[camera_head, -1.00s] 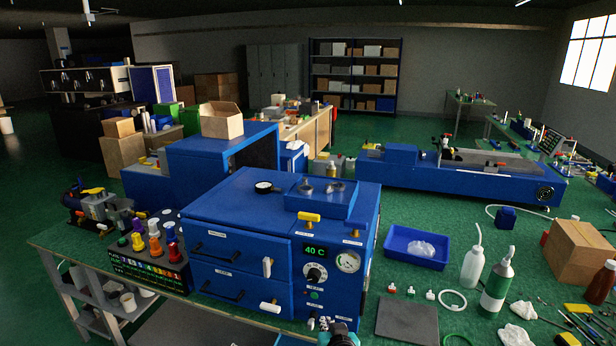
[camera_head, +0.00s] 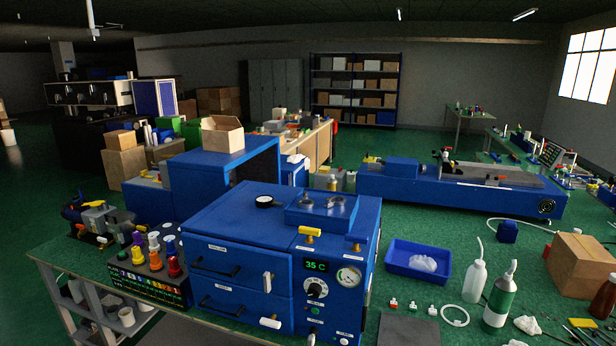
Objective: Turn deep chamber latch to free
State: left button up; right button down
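The blue press cabinet (camera_head: 240,262) stands on the green bench with two front doors, one above the other. Each door has a black handle. The upper door has a white latch (camera_head: 268,283) that stands upright at its right edge. The lower door has a white latch (camera_head: 270,323) that lies nearly level near its lower right corner. The door labels are too small to read, so I cannot tell which is the deep chamber. Both doors look shut. Neither gripper clearly shows. A small grey piece at the bottom edge below the panel is too cropped to identify.
The control panel reads 35 C on its display (camera_head: 316,266), beside a gauge (camera_head: 348,277) and above a knob. A rack of coloured pieces (camera_head: 150,272) stands left of the cabinet. A blue tray (camera_head: 394,269) and bottles (camera_head: 497,303) stand to the right.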

aim_at(271, 322)
jog(key=l+u, duration=0.1)
jog(key=u, duration=0.3)
jog(key=i+l+u, duration=0.1)
jog(key=u, duration=0.35)
jog(key=l+u, duration=0.2)
jog(key=u, duration=0.2)
jog(key=l+u, duration=0.15)
jog(key=u, duration=0.25)
